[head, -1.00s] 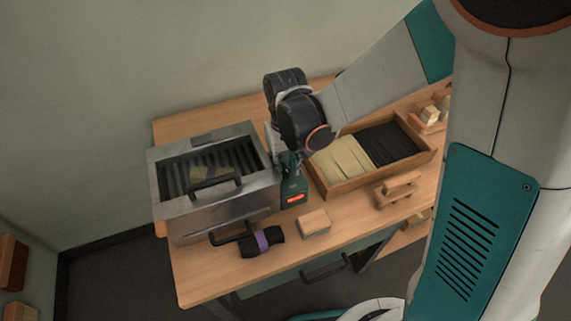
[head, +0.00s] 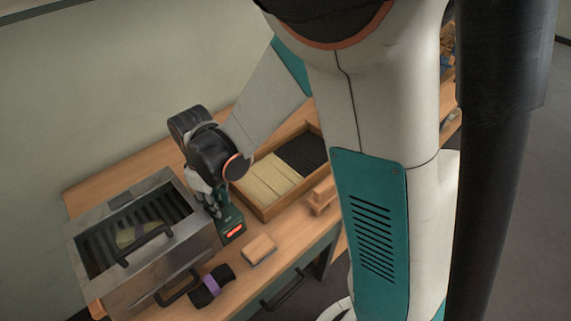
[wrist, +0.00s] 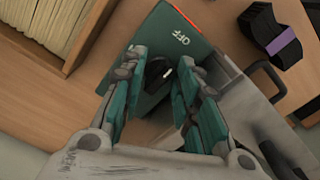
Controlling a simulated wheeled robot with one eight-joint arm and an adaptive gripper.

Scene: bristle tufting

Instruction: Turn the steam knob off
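The steam knob (wrist: 157,72) is a small black knob on a dark green control box (wrist: 182,40) marked OFF in white. The box also shows in the head view (head: 231,224), with a lit red strip on its front, beside the metal steamer (head: 188,248). My gripper (wrist: 161,63) is open, with one green-padded finger on each side of the knob and a gap visible between them. I cannot tell whether either finger touches the knob. In the head view my gripper (head: 211,201) is at the box and hides the knob. The pointer's setting is unclear.
A wooden tray (head: 270,214) with pale and black bristle bundles stands right of the box. A wooden block (head: 259,249) and a black bundle with a purple band (head: 212,287) lie in front. The steamer's black handles stick out nearby.

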